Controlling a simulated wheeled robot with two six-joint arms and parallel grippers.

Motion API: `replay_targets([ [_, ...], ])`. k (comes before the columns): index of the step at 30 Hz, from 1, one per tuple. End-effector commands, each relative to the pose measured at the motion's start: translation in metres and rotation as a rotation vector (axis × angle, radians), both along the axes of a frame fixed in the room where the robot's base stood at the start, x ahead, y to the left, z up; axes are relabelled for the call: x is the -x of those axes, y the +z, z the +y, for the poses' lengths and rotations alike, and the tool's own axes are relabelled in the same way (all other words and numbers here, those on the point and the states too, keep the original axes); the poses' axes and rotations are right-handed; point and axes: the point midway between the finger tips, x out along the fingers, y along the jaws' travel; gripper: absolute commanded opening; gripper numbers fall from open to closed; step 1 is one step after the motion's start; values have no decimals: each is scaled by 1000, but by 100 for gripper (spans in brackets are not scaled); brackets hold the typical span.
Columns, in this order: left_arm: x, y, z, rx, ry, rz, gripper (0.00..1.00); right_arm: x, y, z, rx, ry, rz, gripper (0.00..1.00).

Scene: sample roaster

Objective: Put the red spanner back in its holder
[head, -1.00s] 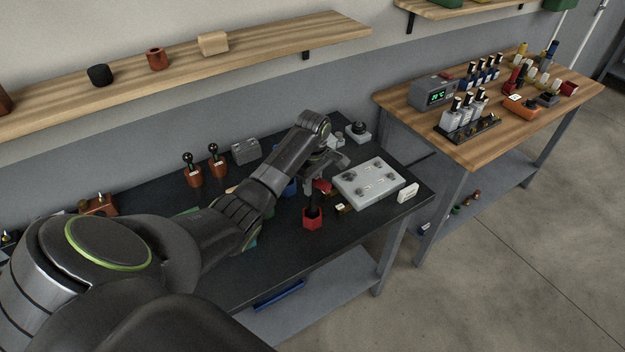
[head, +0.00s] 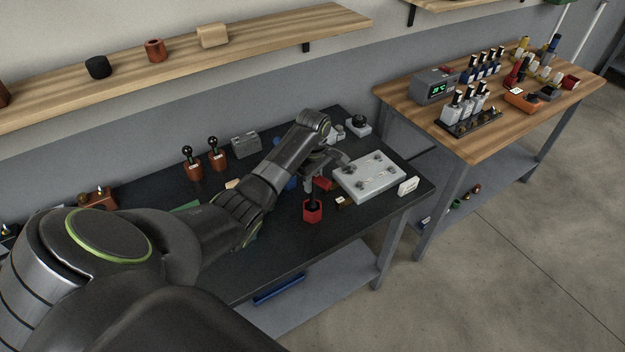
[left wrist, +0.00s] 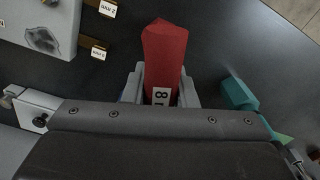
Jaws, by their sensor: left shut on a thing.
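My left gripper (head: 316,168) is over the dark bench, close to the left end of the white plate. In the left wrist view its two fingers (left wrist: 160,92) are closed on both sides of a red faceted piece, which I take to be the red spanner (left wrist: 165,55). A white label reading "8" shows on it by the fingers. In the head view a red six-sided cup (head: 312,213) stands just below the gripper, with a dark stem rising from it. The gripper hides part of this area. I cannot tell whether the spanner touches the cup.
The white plate (head: 368,178) lies right of the gripper. Small brown labelled blocks (left wrist: 95,48) stand beside it. A teal piece (left wrist: 240,95) lies nearby. Two black-knobbed tools (head: 214,152) and a grey box (head: 245,145) stand at the back left.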

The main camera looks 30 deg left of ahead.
Motion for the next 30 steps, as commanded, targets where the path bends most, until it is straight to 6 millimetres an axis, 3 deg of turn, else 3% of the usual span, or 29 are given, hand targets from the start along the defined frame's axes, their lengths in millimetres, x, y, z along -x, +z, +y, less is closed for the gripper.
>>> replay_targets([
  [27, 0, -28, 0, 0, -1, 0, 0, 0, -6, 0, 0, 0, 1, 36],
  [28, 0, -27, 0, 0, -1, -1, 29, 0, -6, 0, 0, 0, 1, 36],
  [30, 0, -27, 0, 0, -1, 0, 38, 0, -6, 0, 0, 0, 1, 36],
])
